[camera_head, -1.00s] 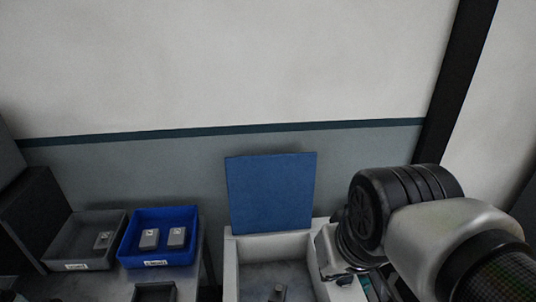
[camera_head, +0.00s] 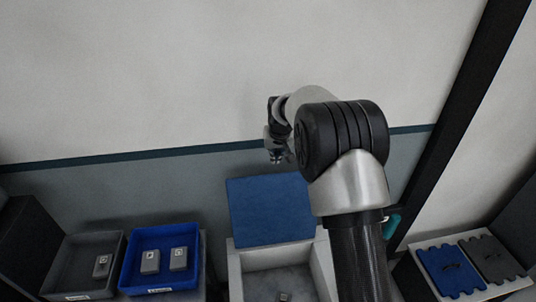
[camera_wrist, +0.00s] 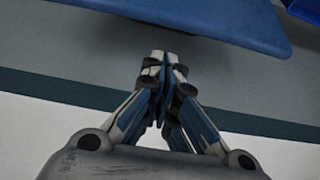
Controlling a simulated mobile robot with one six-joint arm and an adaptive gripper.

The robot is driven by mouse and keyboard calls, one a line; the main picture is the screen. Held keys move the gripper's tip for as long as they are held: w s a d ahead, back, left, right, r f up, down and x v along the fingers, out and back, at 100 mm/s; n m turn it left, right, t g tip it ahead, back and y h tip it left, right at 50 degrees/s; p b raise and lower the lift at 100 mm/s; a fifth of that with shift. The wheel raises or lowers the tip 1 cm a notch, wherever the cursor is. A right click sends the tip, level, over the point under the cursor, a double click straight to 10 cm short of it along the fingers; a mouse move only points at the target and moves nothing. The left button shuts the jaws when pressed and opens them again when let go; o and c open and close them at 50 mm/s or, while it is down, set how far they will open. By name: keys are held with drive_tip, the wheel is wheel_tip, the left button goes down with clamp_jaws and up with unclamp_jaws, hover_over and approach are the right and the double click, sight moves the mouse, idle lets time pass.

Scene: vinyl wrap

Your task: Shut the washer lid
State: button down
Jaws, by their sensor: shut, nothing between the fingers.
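The washer is a light grey open box (camera_head: 236,272) at the bottom middle of the head view, with a small grey part (camera_head: 284,296) inside. Its blue lid (camera_head: 268,212) stands raised at the back, so the washer is open. The lid also shows along the top of the wrist view (camera_wrist: 200,20). My gripper (camera_head: 277,160) is above the lid's top edge in the head view, apart from it by the look of it. In the wrist view my gripper (camera_wrist: 164,58) is shut and empty, its tips close below the lid's edge in the picture.
A blue bin (camera_head: 128,262) and a grey bin (camera_head: 60,262) holding small grey parts stand left of the washer. A white fixture (camera_head: 423,250) with a blue plate and a grey plate stands at right. The wall is behind.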

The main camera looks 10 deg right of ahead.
drive_tip(key=x, duration=1)
drive_tip(key=shift+w+f, duration=0.1)
drive_tip(key=shift+f, duration=0.05)
drive_tip(key=shift+b, duration=0.4)
